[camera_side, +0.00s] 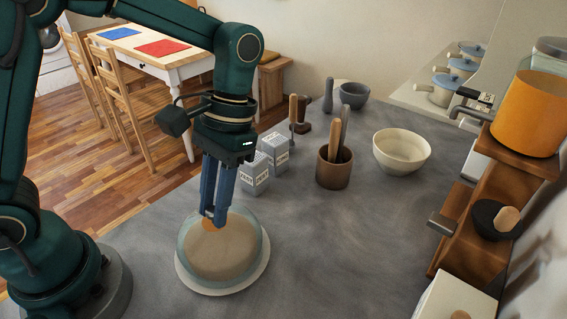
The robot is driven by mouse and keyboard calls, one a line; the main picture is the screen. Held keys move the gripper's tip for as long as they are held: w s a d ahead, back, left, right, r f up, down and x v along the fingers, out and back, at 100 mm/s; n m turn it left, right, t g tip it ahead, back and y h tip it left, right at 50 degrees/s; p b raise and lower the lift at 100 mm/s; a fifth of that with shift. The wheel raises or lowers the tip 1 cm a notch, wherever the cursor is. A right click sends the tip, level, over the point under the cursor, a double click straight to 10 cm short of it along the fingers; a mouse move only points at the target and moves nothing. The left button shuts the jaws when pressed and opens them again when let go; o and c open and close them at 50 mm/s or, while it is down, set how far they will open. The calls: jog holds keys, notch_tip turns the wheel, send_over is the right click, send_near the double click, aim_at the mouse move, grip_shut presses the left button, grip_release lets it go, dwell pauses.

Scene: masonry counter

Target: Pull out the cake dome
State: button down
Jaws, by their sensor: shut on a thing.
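The cake dome (258,233) is a clear glass cover with a pale brown cake (225,258) inside. It sits on a round cream plate (262,283) near the front left of the grey counter. My gripper (213,217) points down over the dome, with its blue fingers shut on the dome's orange-brown knob (210,226). The fingers hide part of the knob. The dome appears to rest on the plate; I cannot tell whether there is a small gap.
Two grey printed cartons (254,174) stand just behind the dome. A brown utensil crock (335,170), a cream bowl (402,152) and a mortar (353,95) are farther back. A wooden shelf (468,245) edges the right side. The counter right of the dome is clear.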

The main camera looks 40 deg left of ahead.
jog(key=shift+r, duration=0.8)
jog(key=shift+r, duration=1.45)
